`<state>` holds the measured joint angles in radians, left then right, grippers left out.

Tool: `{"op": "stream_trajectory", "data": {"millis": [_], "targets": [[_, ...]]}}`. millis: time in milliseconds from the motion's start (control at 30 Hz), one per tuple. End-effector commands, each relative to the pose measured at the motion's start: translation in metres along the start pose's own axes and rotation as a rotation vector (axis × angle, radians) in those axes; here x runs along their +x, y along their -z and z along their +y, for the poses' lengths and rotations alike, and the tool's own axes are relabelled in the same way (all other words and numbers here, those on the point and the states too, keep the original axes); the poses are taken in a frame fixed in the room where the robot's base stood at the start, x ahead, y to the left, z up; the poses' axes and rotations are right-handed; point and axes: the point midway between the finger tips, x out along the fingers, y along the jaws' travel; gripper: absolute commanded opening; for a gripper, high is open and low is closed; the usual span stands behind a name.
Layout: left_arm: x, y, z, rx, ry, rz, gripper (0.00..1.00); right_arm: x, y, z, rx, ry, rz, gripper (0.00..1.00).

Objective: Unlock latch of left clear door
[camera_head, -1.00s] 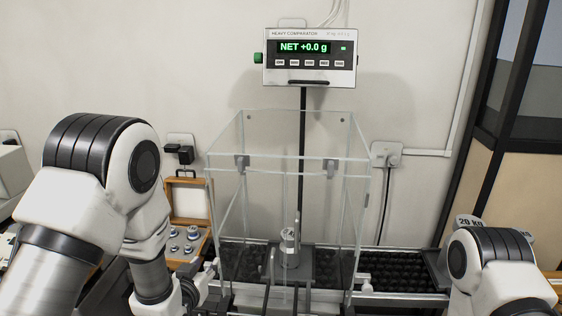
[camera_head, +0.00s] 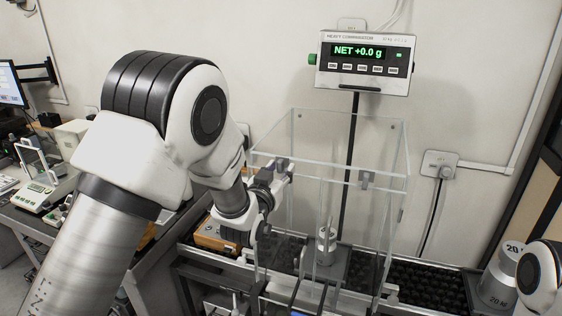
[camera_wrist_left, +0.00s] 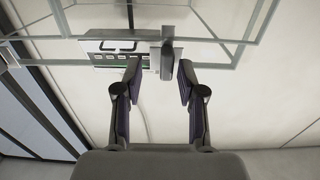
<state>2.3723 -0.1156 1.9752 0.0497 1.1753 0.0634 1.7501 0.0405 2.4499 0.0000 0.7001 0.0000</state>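The clear box (camera_head: 330,150) stands at the middle right in the head view, around a small silver weight (camera_head: 325,245) on a pan. Two grey latches sit along its top front edge. My left gripper (camera_head: 281,172) is at the left one and mostly covers it in the head view. In the left wrist view the open fingers (camera_wrist_left: 158,78) have a dark grey latch (camera_wrist_left: 167,58) between and just beyond their tips, nearer the right-hand finger. I cannot tell whether they touch it. The other latch (camera_head: 367,180) shows uncovered. My right gripper is out of view.
The comparator display (camera_head: 365,63) reads NET +0.0 g on a post behind the box. A wooden weight case (camera_head: 215,238) lies left of the box. A 20 kg weight (camera_head: 497,280) stands at the right. A small balance (camera_head: 45,190) is on the far-left table.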

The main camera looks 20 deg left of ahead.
Motion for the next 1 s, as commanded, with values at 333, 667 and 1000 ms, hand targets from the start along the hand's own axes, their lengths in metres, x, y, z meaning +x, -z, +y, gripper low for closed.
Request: {"op": "stream_trajectory", "data": {"millis": [333, 667, 1000], "targets": [[0.009, -0.001, 0.000, 0.000, 0.001, -0.002, 0.33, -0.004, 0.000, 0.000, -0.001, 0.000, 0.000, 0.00], [0.009, -0.001, 0.000, 0.001, 0.000, -0.001, 0.00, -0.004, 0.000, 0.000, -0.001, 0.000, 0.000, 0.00], [0.009, -0.003, 0.000, 0.073, 0.000, 0.002, 0.00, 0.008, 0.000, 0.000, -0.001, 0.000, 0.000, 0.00]]}}
